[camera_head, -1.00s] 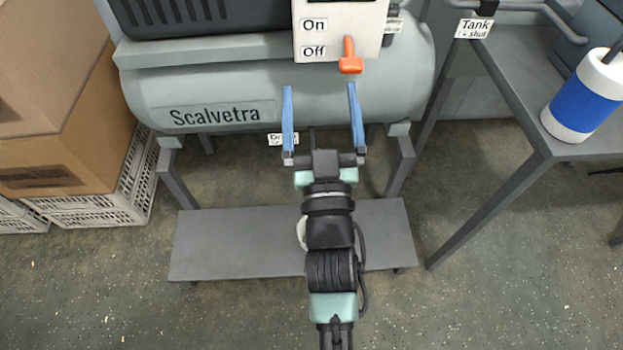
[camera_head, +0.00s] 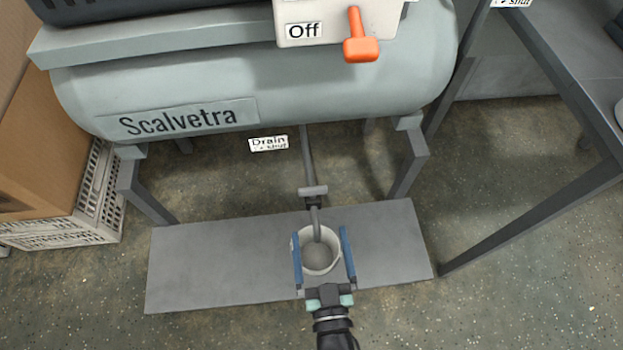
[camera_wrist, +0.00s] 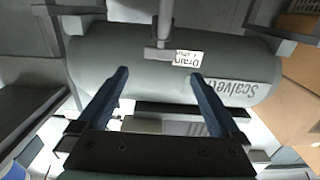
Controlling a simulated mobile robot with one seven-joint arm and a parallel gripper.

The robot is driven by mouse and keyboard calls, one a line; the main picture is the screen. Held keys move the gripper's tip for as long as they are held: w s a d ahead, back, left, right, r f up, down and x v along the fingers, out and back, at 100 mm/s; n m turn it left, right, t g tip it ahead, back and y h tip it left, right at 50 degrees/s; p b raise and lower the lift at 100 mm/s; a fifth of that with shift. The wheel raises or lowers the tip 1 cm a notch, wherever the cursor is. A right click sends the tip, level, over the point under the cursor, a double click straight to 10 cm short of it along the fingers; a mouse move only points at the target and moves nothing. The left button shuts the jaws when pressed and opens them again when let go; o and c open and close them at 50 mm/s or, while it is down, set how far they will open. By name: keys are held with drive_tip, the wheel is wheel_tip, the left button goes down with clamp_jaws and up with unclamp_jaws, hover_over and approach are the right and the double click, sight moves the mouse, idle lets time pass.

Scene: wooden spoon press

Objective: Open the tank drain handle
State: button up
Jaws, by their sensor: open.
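A grey tank (camera_head: 330,85) marked "Scalvetra" fills the upper part of the head view. A drain pipe (camera_head: 306,150) comes down from under it, with a grey crosswise handle (camera_head: 313,191) near its lower end. A "Drain shut" label (camera_head: 268,143) is beside the pipe; it also shows upside down in the wrist view (camera_wrist: 188,58). A round light cup (camera_head: 321,262) is under the pipe's spout. My gripper (camera_head: 320,245) is open, its blue fingers at either side of the cup in the head view. In the wrist view the fingers (camera_wrist: 158,78) are apart with nothing between them; the pipe and handle (camera_wrist: 158,53) are beyond.
A low grey platform (camera_head: 210,262) lies under the tank. An orange lever (camera_head: 361,42) sits on a white panel with an "Off" label. A white crate (camera_head: 88,205) and cardboard boxes stand at left. A grey table frame (camera_head: 540,225) is at right.

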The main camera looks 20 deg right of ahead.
sight(313, 193)
drive_tip(key=b+x, duration=0.4)
drive_tip(key=x, duration=0.7)
drive_tip(key=shift+w+d, duration=0.1)
drive_tip(key=shift+w, duration=0.1)
drive_tip(key=c, duration=1.2)
drive_tip(key=shift+c, duration=0.2)
